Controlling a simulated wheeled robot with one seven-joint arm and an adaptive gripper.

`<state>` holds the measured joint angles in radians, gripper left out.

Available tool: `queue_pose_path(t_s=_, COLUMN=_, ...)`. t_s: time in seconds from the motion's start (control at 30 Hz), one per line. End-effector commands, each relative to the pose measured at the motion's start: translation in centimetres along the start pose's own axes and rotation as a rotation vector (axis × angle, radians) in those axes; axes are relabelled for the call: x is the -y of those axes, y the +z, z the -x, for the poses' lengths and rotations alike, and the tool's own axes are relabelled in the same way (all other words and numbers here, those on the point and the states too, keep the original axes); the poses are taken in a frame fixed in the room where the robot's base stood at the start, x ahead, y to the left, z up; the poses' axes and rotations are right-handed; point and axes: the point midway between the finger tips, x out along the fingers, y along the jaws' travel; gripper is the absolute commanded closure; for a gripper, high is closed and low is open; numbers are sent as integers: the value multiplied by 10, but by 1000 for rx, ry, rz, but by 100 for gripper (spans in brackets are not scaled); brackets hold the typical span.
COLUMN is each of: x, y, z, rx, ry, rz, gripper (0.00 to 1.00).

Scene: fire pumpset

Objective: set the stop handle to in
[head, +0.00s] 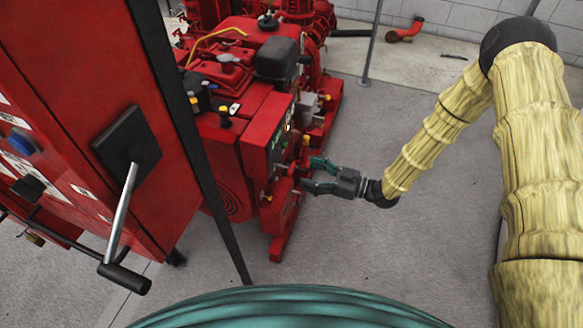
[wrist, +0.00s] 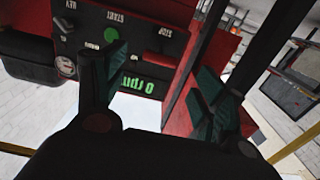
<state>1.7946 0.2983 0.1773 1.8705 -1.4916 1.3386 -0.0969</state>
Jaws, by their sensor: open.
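The red engine control panel (head: 282,140) faces my gripper (head: 312,175), which is open at its lower right side with nothing seen between the fingers. In the wrist view the dark panel face (wrist: 85,32) appears upside down, with START and STOP labels and a lit green "0 rpm" display (wrist: 142,84). A red part (wrist: 158,57) lies near the STOP label; I cannot tell whether it is the stop handle or its position. The open fingers (wrist: 155,75) spread in front of the panel. Small knobs and levers beside the panel are too small to identify in the head view.
A tall red cabinet (head: 70,90) with a metal lever (head: 121,215) stands at the left. The red engine (head: 225,70) fills the back centre. A thin grey post (head: 373,45) stands behind.

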Motion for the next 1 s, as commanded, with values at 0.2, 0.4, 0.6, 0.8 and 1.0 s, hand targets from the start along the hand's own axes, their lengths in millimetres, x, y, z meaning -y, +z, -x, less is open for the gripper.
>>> queue_pose_path(t_s=0.2, x=1, y=0, z=-36, rx=0, ry=-1, rz=-1, gripper=29)
queue_pose_path(t_s=0.4, x=0, y=0, z=-58, rx=0, ry=0, rz=0, gripper=29)
queue_pose_path(t_s=0.6, x=0, y=0, z=-66, rx=0, ry=0, rz=-1, gripper=29)
queue_pose_path(t_s=0.8, x=0, y=0, z=-67, rx=0, ry=0, rz=-1, gripper=29)
queue_pose_path(t_s=1.0, x=0, y=0, z=-67, rx=0, ry=0, rz=-1, gripper=55)
